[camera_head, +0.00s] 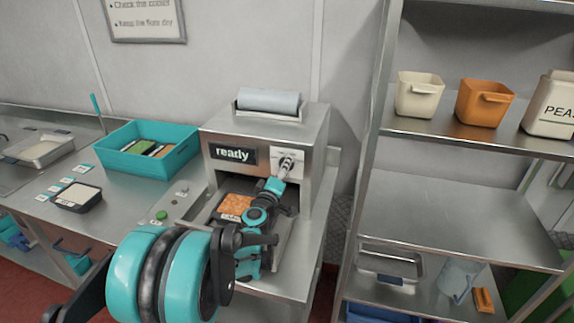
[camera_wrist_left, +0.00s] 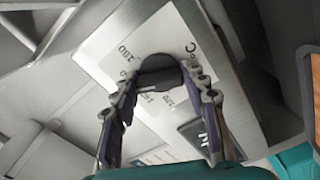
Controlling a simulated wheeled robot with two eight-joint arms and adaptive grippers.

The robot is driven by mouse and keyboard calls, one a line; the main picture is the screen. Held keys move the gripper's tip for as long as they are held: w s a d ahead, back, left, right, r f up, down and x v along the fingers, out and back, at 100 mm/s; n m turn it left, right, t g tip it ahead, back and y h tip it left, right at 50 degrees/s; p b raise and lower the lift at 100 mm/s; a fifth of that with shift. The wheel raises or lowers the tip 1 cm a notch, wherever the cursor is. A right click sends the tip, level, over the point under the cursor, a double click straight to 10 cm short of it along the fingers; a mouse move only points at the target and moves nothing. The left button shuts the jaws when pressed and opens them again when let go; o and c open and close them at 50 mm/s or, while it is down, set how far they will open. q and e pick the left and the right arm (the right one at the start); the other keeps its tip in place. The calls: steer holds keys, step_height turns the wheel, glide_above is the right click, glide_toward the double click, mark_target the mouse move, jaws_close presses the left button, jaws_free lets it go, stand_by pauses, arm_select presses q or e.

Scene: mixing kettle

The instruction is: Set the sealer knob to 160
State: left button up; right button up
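The sealer (camera_head: 308,145) is a grey metal machine with a roll on top and a display (camera_head: 233,154) reading "ready". Its black knob (camera_wrist_left: 160,72) sits on a white dial plate (camera_wrist_left: 112,62) with printed numbers and "°C". The numbers appear turned around in the left wrist view and are partly hidden, so I cannot read the setting. My left gripper (camera_head: 287,165) is at the dial plate on the sealer's front. In the left wrist view its two fingers (camera_wrist_left: 160,78) flank the knob and appear to touch its sides. My right gripper is not in view.
A tray with orange food (camera_head: 235,205) lies in the sealer's opening, below my left arm. A green button (camera_head: 161,215) is on the counter left of it. A teal bin (camera_head: 122,162) stands further left. A metal shelf (camera_head: 460,215) with containers is at the right.

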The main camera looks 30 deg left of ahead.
arm_select(q)
steer(key=o, duration=0.4)
steer(key=v, duration=0.7)
stand_by(0.4)
